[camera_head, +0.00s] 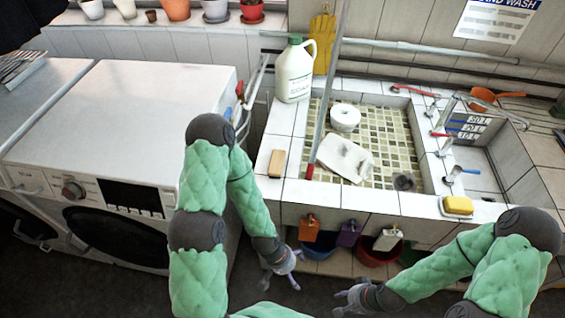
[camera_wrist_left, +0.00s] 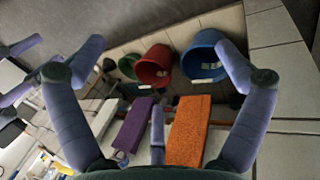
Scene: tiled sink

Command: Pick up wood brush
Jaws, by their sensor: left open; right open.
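A light-brown wooden block (camera_head: 276,163), which looks like the wood brush, lies on the tiled left rim of the sink (camera_head: 290,140). Its underside is hidden, so I cannot tell if it has bristles. My left gripper (camera_head: 294,271) is open and empty, low in front of the sink and below the block, not touching it. The left wrist view shows its spread purple fingers (camera_wrist_left: 160,55) with nothing between them. My right gripper (camera_head: 345,298) is open and empty, further right and low in front of the sink.
Orange (camera_head: 310,230), purple (camera_head: 348,234) and white (camera_head: 388,239) pieces hang on the sink front. A blue bucket (camera_wrist_left: 205,58) and a red bucket (camera_wrist_left: 154,66) stand below. A jug (camera_head: 294,75) and yellow sponge (camera_head: 458,205) stand on the rim. A washing machine (camera_head: 120,105) is left.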

